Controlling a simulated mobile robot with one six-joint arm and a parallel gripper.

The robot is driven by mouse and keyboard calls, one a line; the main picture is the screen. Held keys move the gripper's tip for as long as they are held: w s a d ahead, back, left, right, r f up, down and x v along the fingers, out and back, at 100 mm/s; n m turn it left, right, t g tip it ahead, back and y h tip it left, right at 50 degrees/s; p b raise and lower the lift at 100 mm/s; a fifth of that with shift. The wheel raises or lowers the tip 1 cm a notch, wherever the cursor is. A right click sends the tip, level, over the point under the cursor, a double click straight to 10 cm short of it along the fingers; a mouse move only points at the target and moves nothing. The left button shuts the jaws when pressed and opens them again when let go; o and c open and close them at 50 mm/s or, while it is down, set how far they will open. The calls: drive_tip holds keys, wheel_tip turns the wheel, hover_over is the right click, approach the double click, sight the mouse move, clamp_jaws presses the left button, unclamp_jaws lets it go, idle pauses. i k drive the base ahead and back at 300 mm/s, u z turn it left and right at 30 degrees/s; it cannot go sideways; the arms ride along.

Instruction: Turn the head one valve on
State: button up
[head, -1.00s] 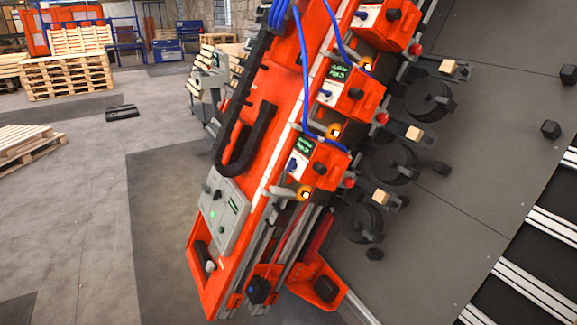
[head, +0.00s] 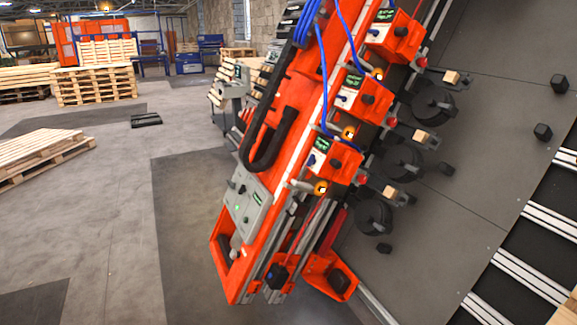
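An orange gantry (head: 283,100) slants across the middle of the head view. It carries three orange head units: a lower one (head: 346,162), a middle one (head: 375,100) and an upper one (head: 405,36). Each has a white panel with a small green display. A small blue valve handle shows on the lower panel (head: 312,160), the middle panel (head: 341,98) and the upper panel (head: 375,31). I cannot read which is head one, nor tell how the valves are set. My gripper is not in view.
A grey control box (head: 246,205) with a green light sits low on the gantry. Blue hoses (head: 324,80) run along it. Black round parts (head: 402,162) and wooden blocks (head: 420,136) are at its right. Pallets (head: 97,85) stand at far left. The floor at left front is clear.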

sight(311, 160)
drive_tip(key=u, duration=0.3)
drive_tip(key=k, duration=0.95)
drive_tip(key=u, duration=0.7)
drive_tip(key=i, duration=0.6)
drive_tip(key=u, duration=0.65)
drive_tip(key=i, duration=2.1)
drive_tip(key=z, duration=0.1)
